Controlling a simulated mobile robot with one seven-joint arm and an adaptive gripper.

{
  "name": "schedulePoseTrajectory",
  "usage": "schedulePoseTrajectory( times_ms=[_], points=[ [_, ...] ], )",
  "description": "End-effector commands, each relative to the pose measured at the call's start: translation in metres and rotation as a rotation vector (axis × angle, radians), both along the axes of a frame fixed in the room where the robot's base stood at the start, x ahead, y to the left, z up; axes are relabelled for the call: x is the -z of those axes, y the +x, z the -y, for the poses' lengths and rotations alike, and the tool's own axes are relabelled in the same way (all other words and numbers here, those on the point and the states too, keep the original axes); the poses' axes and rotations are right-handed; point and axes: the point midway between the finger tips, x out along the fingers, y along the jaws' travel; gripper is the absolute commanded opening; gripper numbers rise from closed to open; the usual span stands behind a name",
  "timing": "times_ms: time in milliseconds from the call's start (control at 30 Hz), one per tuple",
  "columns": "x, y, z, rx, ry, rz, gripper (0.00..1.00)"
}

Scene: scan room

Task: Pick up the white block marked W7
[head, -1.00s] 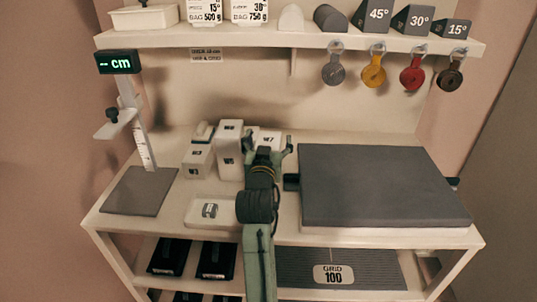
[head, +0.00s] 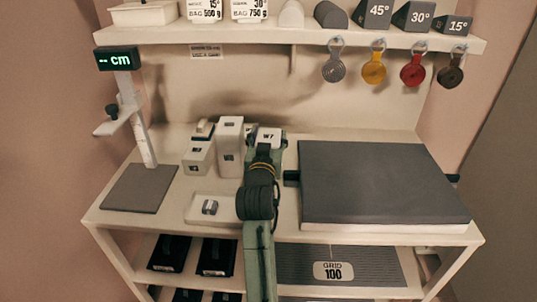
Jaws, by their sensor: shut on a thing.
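The white block marked W7 (head: 269,133) is at the back of the table, right of the tall white block. Its top label faces up. My gripper (head: 266,148) is shut on this block, with a fingertip at each side. My wrist hides the lower part of the block, so I cannot tell whether it still touches the table.
A tall white block (head: 230,150) stands close at the left, with a smaller white block (head: 197,160) beyond it. A small tray (head: 228,213) holds a grey piece. A large grey pad (head: 380,180) lies right. The shelf (head: 240,37) with hanging tapes is above.

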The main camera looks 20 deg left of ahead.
Motion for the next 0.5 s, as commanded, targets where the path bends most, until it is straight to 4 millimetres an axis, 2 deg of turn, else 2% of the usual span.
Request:
schedulePoseTrajectory(
  times_ms=[33, 367, 500],
  points=[
    [0.0001, -0.0001, 0.0, 0.0, 0.0, 0.0, 0.23],
    [0.0002, -0.0001, 0.0, 0.0, 0.0, 0.0, 0.01],
    [-0.0027, -0.0005, 0.0001, 0.0, 0.001, 0.006, 0.0]
  ],
)
